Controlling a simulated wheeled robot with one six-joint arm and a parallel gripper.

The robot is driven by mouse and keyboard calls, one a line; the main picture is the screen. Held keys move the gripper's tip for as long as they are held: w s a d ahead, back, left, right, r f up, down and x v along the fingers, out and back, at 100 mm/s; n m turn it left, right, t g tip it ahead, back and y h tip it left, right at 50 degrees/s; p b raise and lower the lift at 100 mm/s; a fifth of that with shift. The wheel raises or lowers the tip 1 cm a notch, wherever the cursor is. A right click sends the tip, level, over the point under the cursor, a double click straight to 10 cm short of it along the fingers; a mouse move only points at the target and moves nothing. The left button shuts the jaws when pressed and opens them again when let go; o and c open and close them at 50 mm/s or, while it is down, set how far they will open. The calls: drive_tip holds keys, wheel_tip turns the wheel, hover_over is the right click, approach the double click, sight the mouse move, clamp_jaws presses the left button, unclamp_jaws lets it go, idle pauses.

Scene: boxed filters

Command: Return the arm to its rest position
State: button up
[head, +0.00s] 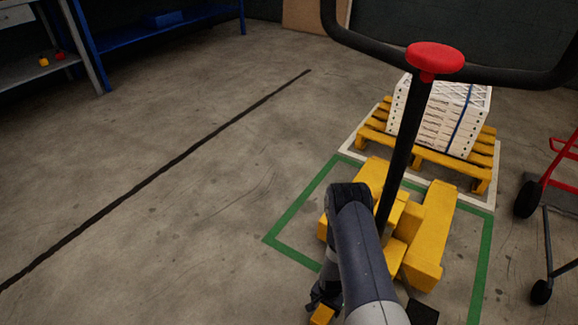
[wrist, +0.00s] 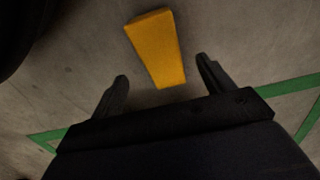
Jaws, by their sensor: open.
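My arm (head: 358,250) reaches down at the bottom middle of the head view, in front of the yellow pallet jack. My gripper (wrist: 163,75) is open in the wrist view, its two dark fingers apart with nothing between them. A yellow wedge-shaped block (wrist: 157,48) lies on the floor just beyond the fingertips, apart from them. In the head view a small part of the yellow block (head: 322,315) shows at the bottom edge, beside my dark gripper. The rest is hidden by my arm and the frame edge.
The yellow pallet jack (head: 432,225) with its red-topped handle (head: 435,60) stands inside a green floor outline (head: 290,221). Behind it, white boxed filters (head: 437,115) sit on a yellow pallet (head: 455,168). A red hand truck (head: 562,160) stands right. The floor left is clear.

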sight(324, 313)
wheel_tip(324, 313, down, 8)
drive_tip(key=b, duration=0.2)
drive_tip(key=shift+f+b, duration=0.15)
drive_tip(key=shift+b, duration=0.25)
drive_tip(key=shift+r+p, duration=1.05)
drive_tip(key=shift+r, duration=1.2)
